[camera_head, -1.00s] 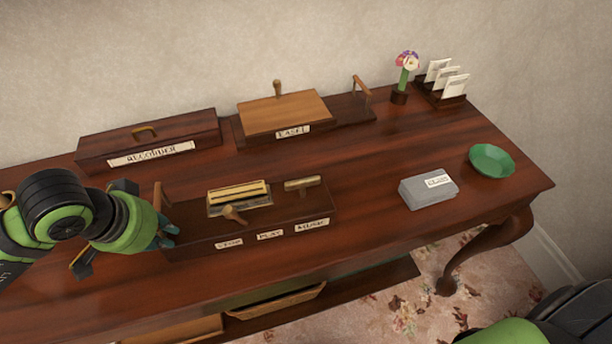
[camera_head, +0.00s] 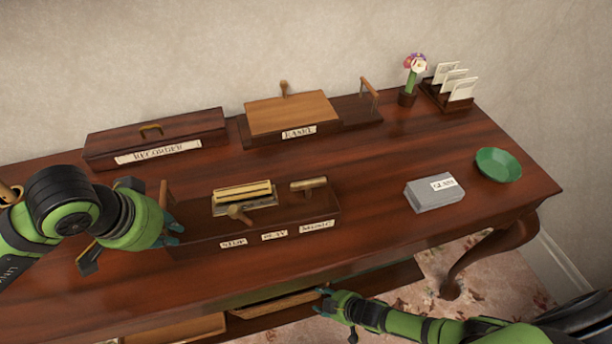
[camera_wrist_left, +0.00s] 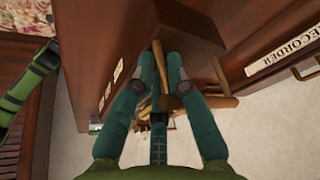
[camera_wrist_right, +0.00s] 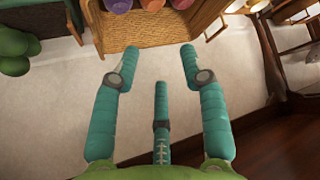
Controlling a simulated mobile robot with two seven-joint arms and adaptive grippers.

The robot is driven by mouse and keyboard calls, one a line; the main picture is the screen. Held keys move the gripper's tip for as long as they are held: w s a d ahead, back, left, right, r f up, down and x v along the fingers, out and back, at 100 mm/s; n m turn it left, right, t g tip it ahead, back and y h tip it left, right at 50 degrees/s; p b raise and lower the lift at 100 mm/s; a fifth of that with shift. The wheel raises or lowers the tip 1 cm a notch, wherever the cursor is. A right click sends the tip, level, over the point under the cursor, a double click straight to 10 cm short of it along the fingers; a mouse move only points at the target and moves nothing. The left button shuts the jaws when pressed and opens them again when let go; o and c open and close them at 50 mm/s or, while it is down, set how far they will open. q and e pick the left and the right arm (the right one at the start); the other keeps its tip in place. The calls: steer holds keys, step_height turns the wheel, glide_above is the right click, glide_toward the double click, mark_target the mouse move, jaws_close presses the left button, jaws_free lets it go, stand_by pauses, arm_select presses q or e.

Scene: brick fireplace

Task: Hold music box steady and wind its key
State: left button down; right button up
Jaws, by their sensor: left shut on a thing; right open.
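The music box (camera_head: 205,240) is a long dark wooden box on the table, labelled STOP, PLAY and MUSIC. A brass-coloured piece (camera_head: 242,193) sits in its top. A small wooden knob (camera_head: 238,213) and a T-shaped wooden piece (camera_head: 308,184) stand on it; I cannot tell surely which is the key. My left gripper (camera_head: 172,232) is at the box's left end. In the left wrist view its fingers close on an upright wooden handle (camera_wrist_left: 157,50). My right gripper (camera_head: 325,302) is open and empty, in front of the table's front edge; its spread fingers show in the right wrist view (camera_wrist_right: 157,62).
Behind stand a recorder case (camera_head: 160,136) and a wooden easel box (camera_head: 290,113). A grey block labelled GLASS (camera_head: 428,197), a green bowl (camera_head: 497,165), a flower pot (camera_head: 407,98) and a card rack (camera_head: 447,101) are right.

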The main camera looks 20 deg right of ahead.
steer(key=s+a+r+n+g+y, duration=0.4)
steer(key=s+a+r+n+y, duration=0.15)
steer(key=a+r, duration=0.5)
steer(key=s+a+r+n+g+y, duration=0.45)
steer(key=s+a+r+y, duration=0.2)
steer(key=a, duration=0.75)
steer(key=s+r+n+g+h, duration=0.5)
steer(key=s+r+n+g, duration=0.3)
steer(key=s, duration=0.3)
steer(key=s+r+n+g+h, duration=0.5)
steer(key=s+n+g, duration=0.4)
steer(key=s+n, duration=0.15)
step_height(320, 180, up, 26)
steer(key=n+t+h, duration=0.6)
steer(key=n+t, duration=1.1)
steer(key=t, duration=0.2)
glide_above(309, 182)
steer(key=shift+m, duration=0.25)
step_height(309, 182, down, 11)
steer(key=shift+f, duration=0.2)
